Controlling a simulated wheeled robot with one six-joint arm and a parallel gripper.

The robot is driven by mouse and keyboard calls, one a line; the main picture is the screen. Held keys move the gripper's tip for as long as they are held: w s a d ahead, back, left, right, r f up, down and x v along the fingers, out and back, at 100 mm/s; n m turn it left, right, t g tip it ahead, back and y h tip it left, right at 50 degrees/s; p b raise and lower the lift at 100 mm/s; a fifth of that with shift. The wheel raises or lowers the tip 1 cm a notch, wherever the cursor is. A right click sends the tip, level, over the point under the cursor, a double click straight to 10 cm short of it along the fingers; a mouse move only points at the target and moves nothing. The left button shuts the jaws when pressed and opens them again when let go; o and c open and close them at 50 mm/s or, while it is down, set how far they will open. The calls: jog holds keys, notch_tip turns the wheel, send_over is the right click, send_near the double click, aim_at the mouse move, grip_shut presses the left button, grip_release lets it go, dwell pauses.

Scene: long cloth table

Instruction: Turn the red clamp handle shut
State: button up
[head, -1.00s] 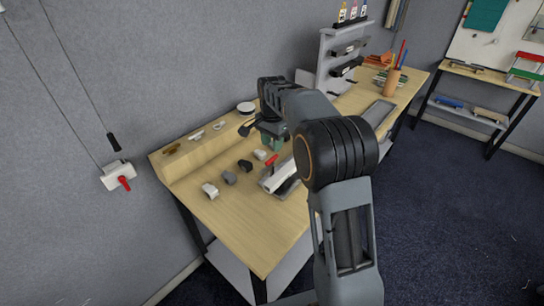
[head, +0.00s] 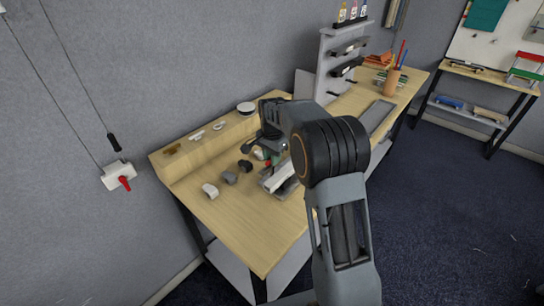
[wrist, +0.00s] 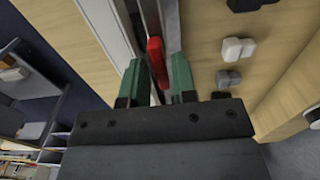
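The red clamp handle (wrist: 155,52) shows in the wrist view as a short upright piece beside a long pale and dark clamp body (wrist: 104,24). My gripper (wrist: 157,72) has its two green fingers apart, one on each side of the handle's near end, with gaps showing. In the head view, only a bit of the handle's red (head: 268,163) shows under my gripper (head: 270,153). The white and grey clamp body (head: 280,178) lies on the table and is partly hidden by my arm.
Several small white, grey and black pieces (head: 229,178) lie left of the clamp on the wooden table (head: 250,225). A raised ledge (head: 190,155) runs along the wall. A wall box (head: 117,172) with a red lever hangs at left. The table's front is clear.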

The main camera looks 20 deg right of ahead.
grip_shut()
jog(key=n, duration=0.7)
jog(key=shift+n+p, duration=0.35)
jog(key=shift+n, duration=0.05)
jog(key=n, duration=0.5)
jog(key=shift+n, duration=2.5)
